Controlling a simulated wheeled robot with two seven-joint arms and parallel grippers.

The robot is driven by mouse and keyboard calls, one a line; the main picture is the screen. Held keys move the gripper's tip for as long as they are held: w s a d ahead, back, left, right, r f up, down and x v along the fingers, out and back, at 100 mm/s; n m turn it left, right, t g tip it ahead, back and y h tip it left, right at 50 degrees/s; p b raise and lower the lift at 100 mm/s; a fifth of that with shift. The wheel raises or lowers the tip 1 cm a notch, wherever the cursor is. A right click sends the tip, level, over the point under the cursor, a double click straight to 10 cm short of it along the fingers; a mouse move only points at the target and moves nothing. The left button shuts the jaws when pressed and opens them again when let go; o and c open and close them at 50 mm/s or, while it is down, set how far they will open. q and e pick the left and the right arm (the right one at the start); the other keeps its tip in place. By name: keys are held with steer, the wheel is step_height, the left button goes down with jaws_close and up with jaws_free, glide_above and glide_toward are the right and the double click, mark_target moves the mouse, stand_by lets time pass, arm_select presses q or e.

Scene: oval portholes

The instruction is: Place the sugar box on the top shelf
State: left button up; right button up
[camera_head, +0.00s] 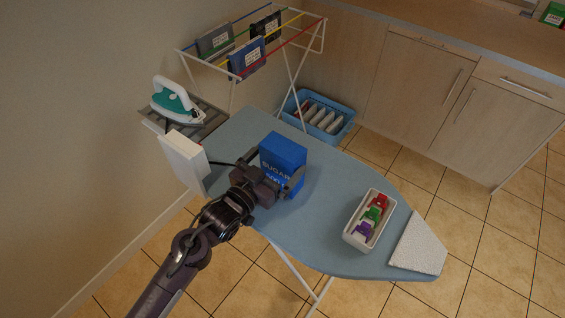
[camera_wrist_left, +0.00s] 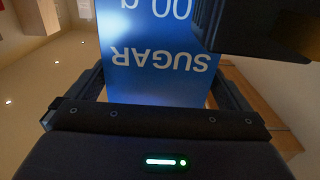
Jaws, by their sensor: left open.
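The blue sugar box (camera_head: 283,152) stands upright on the ironing board (camera_head: 310,225), near its left end. My left gripper (camera_head: 274,170) is open at the box's near side, with one finger at each side of it. In the left wrist view the sugar box (camera_wrist_left: 160,65) fills the space between the fingers, its lettering upside down. I cannot tell whether the fingers touch it. The gripper hides the box's lower front. My right gripper is not in view. I cannot make out a top shelf.
An iron (camera_head: 176,101) rests on the board's left end, near a white box (camera_head: 184,155). A white tray (camera_head: 356,235) with coloured clips and a white cloth (camera_head: 418,247) lie to the right. A drying rack (camera_head: 310,52) and a blue basket (camera_head: 341,132) stand behind.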

arm_select(q)
steer(key=p+x, duration=0.1)
steer(key=x, duration=0.3)
steer(key=shift+w+d, duration=0.1)
steer(key=shift+d, duration=0.05)
steer(key=shift+c, duration=0.3)
steer(key=c, duration=1)
steer(key=shift+c, duration=0.2)
steer(key=shift+r, duration=0.15)
